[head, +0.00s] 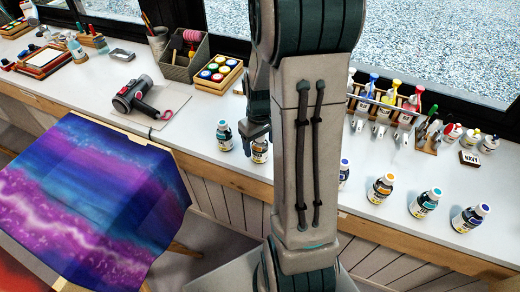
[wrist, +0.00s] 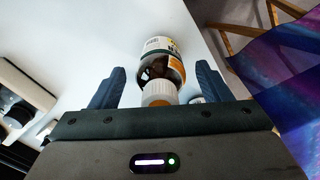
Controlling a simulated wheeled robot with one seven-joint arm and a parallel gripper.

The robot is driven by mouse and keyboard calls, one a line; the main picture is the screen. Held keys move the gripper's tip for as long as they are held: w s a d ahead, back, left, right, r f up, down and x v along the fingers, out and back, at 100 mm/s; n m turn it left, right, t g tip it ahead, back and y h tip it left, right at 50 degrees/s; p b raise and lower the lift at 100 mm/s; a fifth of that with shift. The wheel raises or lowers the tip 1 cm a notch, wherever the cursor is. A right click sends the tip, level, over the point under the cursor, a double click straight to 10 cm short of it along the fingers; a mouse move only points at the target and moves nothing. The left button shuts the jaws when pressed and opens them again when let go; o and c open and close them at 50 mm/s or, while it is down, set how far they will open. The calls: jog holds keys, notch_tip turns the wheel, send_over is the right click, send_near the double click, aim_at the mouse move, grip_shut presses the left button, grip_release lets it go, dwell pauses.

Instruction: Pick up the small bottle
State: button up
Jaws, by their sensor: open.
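Several small dye bottles with white labels stand along the white counter. One small bottle with an amber body and orange label (head: 260,152) stands at my gripper (head: 255,133), partly hidden by it. In the wrist view this small bottle (wrist: 162,62) lies between the two spread dark fingers of my gripper (wrist: 160,72), its white cap toward the palm. Gaps show on both sides of it, so the gripper is open around it. A teal-labelled bottle (head: 224,136) stands just left of it. My arm hides part of the counter.
More small bottles stand to the right: one half hidden (head: 343,172), an orange one (head: 380,189), a teal one (head: 425,203) and a blue one (head: 470,218). A hair dryer (head: 140,97) lies left. Painted silk (head: 90,200) hangs in front. A bottle rack (head: 382,108) stands behind.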

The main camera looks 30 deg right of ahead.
jog(key=c, duration=1.1)
jog(key=shift+r, duration=0.15)
